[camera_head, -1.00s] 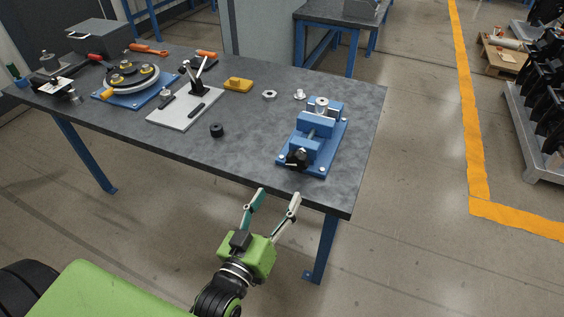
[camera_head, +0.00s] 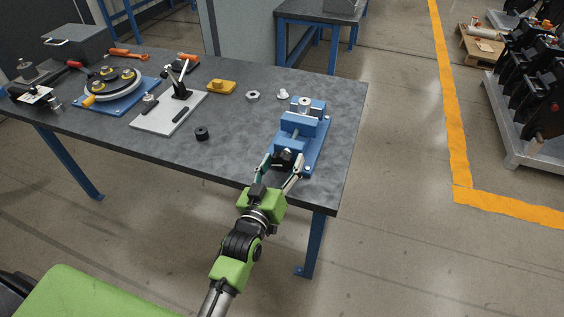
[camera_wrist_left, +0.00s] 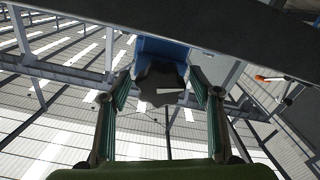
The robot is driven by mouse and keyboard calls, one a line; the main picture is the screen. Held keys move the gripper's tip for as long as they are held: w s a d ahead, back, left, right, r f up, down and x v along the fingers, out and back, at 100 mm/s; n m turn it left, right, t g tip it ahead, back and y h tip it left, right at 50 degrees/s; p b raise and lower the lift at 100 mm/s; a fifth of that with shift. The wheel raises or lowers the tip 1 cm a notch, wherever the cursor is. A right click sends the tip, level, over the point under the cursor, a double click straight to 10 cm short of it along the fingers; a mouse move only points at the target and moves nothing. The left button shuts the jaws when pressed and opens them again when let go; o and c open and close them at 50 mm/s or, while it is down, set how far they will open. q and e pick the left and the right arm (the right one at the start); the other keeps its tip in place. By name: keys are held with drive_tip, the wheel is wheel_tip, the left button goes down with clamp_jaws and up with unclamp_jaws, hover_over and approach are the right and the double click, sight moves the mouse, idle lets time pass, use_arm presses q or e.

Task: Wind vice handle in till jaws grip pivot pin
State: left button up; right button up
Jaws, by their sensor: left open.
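The blue vice (camera_head: 299,124) stands near the right end of the grey bench. A silver round piece, perhaps the pivot pin (camera_head: 305,103), stands at its far jaw; its contact with the jaws is too small to tell. The vice's black handle (camera_head: 287,156) is at the near end. My left gripper (camera_head: 282,166) is open, its fingers on either side of the handle. In the left wrist view the dark lobed handle (camera_wrist_left: 160,80) lies between the open fingertips (camera_wrist_left: 161,92), with the blue vice end (camera_wrist_left: 160,48) behind it. Gaps show beside it. My right gripper is not in view.
The bench (camera_head: 235,135) also carries a black ring (camera_head: 202,133), a metal nut (camera_head: 252,96), a yellow block (camera_head: 221,87), a grey plate with a clamp (camera_head: 168,112) and a round fixture on a blue base (camera_head: 115,90). The bench's front edge runs beneath my left gripper.

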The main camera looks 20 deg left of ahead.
use_arm(q)
drive_tip(key=shift+c, duration=0.3)
drive_tip(key=c, duration=1.1)
drive_tip(key=shift+o, duration=0.2)
drive_tip(key=shift+r+m+p, duration=0.15)
drive_tip(key=shift+m+p, duration=0.3)
drive_tip(key=shift+m, duration=0.35)
drive_tip(key=o, duration=1.1)
drive_tip(key=s, duration=1.2)
drive_tip(key=shift+a, duration=0.2)
